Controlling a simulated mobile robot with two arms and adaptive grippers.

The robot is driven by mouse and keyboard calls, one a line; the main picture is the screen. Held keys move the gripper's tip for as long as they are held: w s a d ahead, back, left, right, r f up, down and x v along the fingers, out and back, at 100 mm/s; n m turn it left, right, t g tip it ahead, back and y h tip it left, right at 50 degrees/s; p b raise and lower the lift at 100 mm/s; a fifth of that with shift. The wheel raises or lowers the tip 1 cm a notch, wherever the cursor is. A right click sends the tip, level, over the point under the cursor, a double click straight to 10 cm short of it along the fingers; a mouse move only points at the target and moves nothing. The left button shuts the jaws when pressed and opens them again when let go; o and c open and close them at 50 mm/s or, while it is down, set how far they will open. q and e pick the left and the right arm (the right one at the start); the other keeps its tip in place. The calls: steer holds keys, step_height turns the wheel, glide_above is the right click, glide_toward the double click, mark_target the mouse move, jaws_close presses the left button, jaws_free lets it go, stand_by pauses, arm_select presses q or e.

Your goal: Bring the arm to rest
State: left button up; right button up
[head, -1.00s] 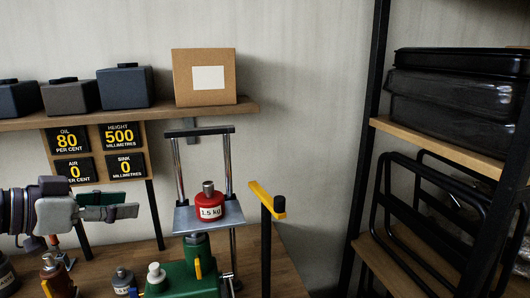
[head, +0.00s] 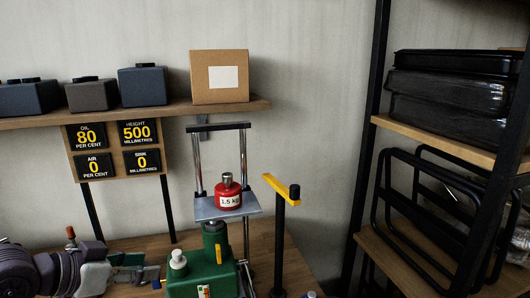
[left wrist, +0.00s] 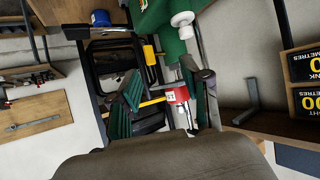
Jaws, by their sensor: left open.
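My left gripper (head: 137,273) is low at the left in the head view, left of the green jack (head: 200,275) and apart from it. Its green-padded fingers also show in the left wrist view (left wrist: 125,106), open with nothing seen between them. A red 1.5 kg weight (head: 229,193) stands upright on the grey platform (head: 215,212) above the jack. The weight also shows in the left wrist view (left wrist: 177,95), seen sideways. My right gripper is in neither view.
A yellow-handled lever (head: 275,186) on a black post stands right of the platform. A cardboard box (head: 219,77) and dark boxes sit on the wall shelf (head: 190,107). Display panels (head: 137,132) hang below it. A black-framed rack (head: 373,130) stands at the right.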

arm_select(q)
steer(key=s+d+f+n+g+y, duration=0.1)
steer(key=s+f, duration=0.3)
steer(key=f, duration=0.4)
steer(key=s+d+f+n+g+y, duration=0.1)
steer(key=s+f+y, duration=0.1)
steer(key=s+f, duration=0.3)
steer(key=s+d+f+n+g+y, duration=0.1)
steer(key=s+f, duration=0.4)
steer(key=f, duration=0.6)
steer(key=shift+s+d+g+y, duration=0.1)
steer(key=shift+d+g+y, duration=0.2)
steer(key=shift+d, duration=0.2)
steer(key=s+f+n+g+y, duration=0.25)
steer(key=s+f, duration=0.35)
steer(key=s, duration=0.4)
step_height(320, 180, down, 27)
steer(key=s+g, duration=0.1)
steer(key=s, duration=0.1)
steer(key=s+a+f, duration=0.2)
steer(key=s+f, duration=0.5)
steer(key=s, duration=0.1)
steer(key=s+a+f+g, duration=0.1)
steer(key=s+f, duration=0.6)
steer(key=s, duration=0.1)
steer(key=shift+a+f, duration=0.3)
steer(key=shift+a, duration=0.05)
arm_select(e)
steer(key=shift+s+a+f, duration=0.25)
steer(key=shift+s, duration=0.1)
